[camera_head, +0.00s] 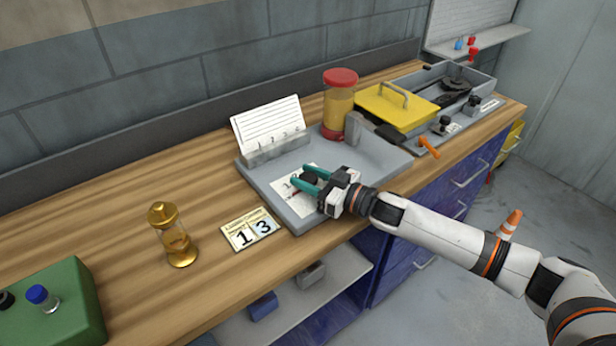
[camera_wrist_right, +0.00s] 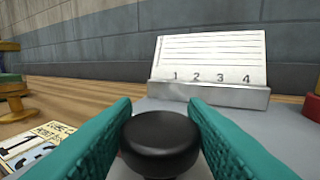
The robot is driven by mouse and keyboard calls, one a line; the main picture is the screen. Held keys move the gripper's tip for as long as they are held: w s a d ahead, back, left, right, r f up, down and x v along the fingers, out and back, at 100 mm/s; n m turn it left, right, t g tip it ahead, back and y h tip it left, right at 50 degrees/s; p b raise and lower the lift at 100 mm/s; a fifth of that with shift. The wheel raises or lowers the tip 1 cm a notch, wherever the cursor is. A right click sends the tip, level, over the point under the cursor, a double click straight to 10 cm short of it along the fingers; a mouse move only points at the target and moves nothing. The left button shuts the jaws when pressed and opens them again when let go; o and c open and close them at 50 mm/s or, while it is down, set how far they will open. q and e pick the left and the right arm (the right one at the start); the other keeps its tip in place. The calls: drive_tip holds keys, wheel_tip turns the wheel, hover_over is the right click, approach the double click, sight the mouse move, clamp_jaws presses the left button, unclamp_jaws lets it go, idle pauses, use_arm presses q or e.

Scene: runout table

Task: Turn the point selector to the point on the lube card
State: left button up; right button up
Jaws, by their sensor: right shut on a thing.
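The point selector is a round black knob (camera_head: 308,179) on a white dial plate (camera_head: 288,196) on a grey panel. My right gripper (camera_head: 303,177) has its teal fingers on both sides of the knob and is shut on it. The right wrist view shows the black knob top (camera_wrist_right: 160,140) between the fingers; its pointer cannot be made out. A small printed card (camera_head: 251,231) with large figures 1 and 3 lies left of the panel. Its cut-off corner in the wrist view (camera_wrist_right: 32,145) starts with "LUBE". My left gripper is not in view.
A red-capped amber jar (camera_head: 339,103) and yellow lid (camera_head: 396,106) stand farther right. A brass hourglass-shaped piece (camera_head: 174,236) and green box (camera_head: 62,305) are left.

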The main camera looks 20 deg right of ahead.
drive_tip(key=shift+a, duration=0.1)
drive_tip(key=m+t+h, duration=0.2)
drive_tip(key=shift+s+h, duration=0.1)
drive_tip(key=shift+h, duration=0.3)
drive_tip(key=m+t+h, duration=0.1)
drive_tip(key=m+h, duration=0.1)
drive_tip(key=h, duration=0.1)
drive_tip(key=shift+m+t+h+p, duration=0.3)
drive_tip(key=shift+m+h, duration=0.1)
drive_tip(key=m+h+b, duration=0.1)
drive_tip(key=m+h, duration=0.2)
drive_tip(key=h, duration=0.1)
drive_tip(key=shift+t+h, duration=0.3)
drive_tip(key=shift+t, duration=0.1)
drive_tip(key=shift+m+h+b, duration=0.3)
drive_tip(key=shift+h, duration=0.2)
drive_tip(key=shift+r+h, duration=0.15)
drive_tip(key=shift+h, duration=0.15)
drive_tip(key=o, duration=0.9)
drive_tip(key=shift+o, duration=0.2)
